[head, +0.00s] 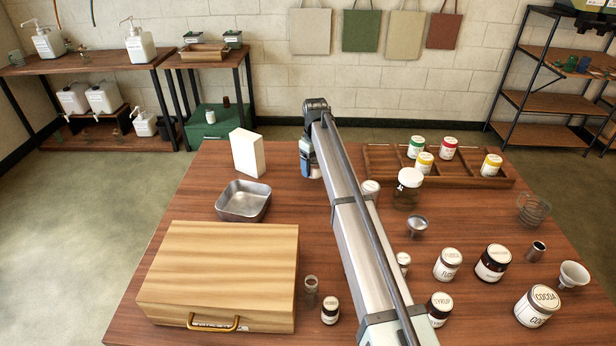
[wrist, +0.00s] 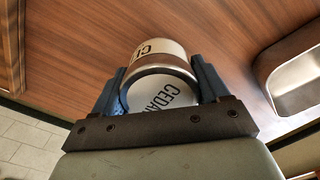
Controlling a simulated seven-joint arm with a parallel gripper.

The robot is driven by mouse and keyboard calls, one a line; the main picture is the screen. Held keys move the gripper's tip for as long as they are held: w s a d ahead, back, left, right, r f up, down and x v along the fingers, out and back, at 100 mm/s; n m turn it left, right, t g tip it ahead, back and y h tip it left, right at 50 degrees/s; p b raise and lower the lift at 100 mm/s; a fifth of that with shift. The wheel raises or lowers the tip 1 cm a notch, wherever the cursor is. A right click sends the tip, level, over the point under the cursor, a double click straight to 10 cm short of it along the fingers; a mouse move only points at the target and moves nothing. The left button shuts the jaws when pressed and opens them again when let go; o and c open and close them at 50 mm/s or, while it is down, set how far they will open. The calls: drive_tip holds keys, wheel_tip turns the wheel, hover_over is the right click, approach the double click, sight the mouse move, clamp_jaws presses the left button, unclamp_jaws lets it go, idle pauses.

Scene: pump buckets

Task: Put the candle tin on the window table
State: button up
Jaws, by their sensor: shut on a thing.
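The candle tin (wrist: 165,92), white and silver with the lettering CEDAR, shows in the wrist view. My gripper (wrist: 159,74) is shut on it, with one blue finger on each side. In the head view my gripper (head: 311,170) is over the far middle of the brown front table (head: 185,205), and I cannot make out the tin there. No window shows, so I cannot tell which table is the window table. A long dark-topped table (head: 85,64) stands at the back left, beside a smaller table (head: 190,62).
A white box (head: 245,152), metal pan (head: 243,201) and wooden case (head: 220,275) stand left of my arm. Several jars, a compartment tray (head: 385,158) and a funnel (head: 572,275) are to its right. The smaller table holds a wooden tray (head: 204,52) and green containers.

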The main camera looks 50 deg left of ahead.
sight(315, 158)
drive_tip(key=shift+f, duration=2.85)
drive_tip(key=shift+f, duration=0.15)
drive_tip(key=o, duration=1.1)
drive_tip(key=shift+o, duration=0.2)
wheel_tip(315, 158, up, 12)
drive_tip(key=shift+r, duration=0.15)
